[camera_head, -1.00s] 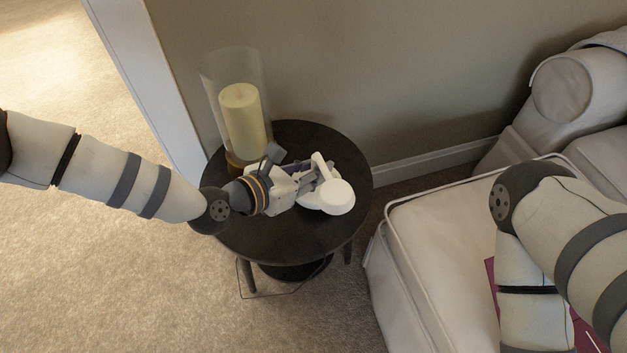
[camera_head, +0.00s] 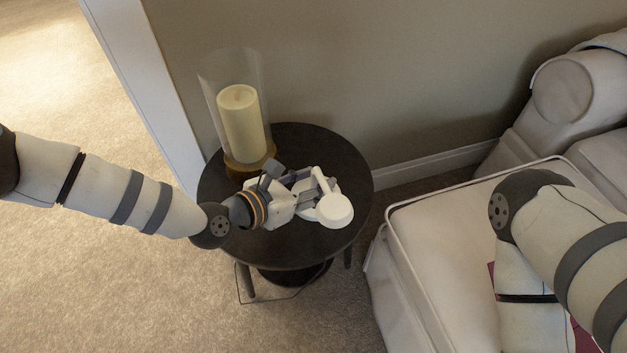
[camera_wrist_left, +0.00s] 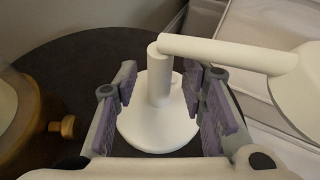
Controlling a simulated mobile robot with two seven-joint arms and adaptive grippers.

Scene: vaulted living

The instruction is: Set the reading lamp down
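The white reading lamp (camera_head: 335,210) is on the round dark side table (camera_head: 300,245). In the left wrist view its round base (camera_wrist_left: 150,135) looks flat on the tabletop and its stem upright. Its arm reaches right to the lamp head (camera_wrist_left: 302,88). My left gripper (camera_wrist_left: 158,95) is around the stem, with purple-padded fingers on either side and narrow gaps showing between pads and stem, so it looks open. In the head view the gripper hides part of the lamp. My right arm shows at the right, but its gripper is not visible.
A cream candle (camera_head: 242,122) in a glass holder with an amber base (camera_head: 250,163) stands at the table's back left, close to my left gripper. A pale sofa (camera_head: 425,235) is right of the table. The table's front is bare.

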